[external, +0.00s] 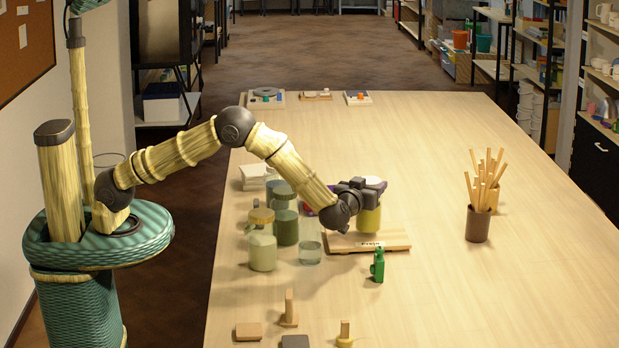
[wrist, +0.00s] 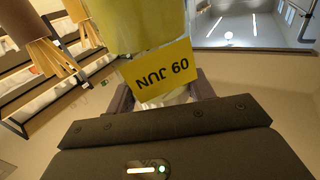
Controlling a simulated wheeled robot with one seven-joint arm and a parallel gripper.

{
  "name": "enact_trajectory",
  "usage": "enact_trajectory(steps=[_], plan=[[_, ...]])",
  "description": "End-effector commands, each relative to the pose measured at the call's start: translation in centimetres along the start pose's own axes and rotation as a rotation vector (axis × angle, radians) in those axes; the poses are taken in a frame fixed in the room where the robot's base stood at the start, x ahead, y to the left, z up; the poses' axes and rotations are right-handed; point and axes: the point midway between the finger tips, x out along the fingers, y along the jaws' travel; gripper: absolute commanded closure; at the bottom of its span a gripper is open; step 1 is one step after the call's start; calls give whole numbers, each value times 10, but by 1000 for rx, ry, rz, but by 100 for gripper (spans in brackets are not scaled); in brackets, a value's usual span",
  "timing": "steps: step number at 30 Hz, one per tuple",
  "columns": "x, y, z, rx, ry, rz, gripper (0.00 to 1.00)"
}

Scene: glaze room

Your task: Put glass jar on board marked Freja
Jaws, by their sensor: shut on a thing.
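A jar with yellow contents (external: 369,219) is held in my gripper (external: 368,198), upright over the wooden board (external: 340,242). Its base looks at or just above the board's surface; I cannot tell if it touches. The board's front edge carries a small dark marking, too small to read surely.
Several jars (external: 262,250) and a clear glass (external: 310,252) stand left of the board. A brown pot of sticks (external: 478,222) stands right. Wooden pieces (external: 289,312) lie at the front.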

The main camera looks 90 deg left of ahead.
Motion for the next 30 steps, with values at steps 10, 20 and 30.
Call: enact_trajectory(steps=[10,20,30], plan=[[0,0,13,-3,4,0,100],[0,0,17,-1,0,0,25],[-1,0,14,-1,0,1,25]])
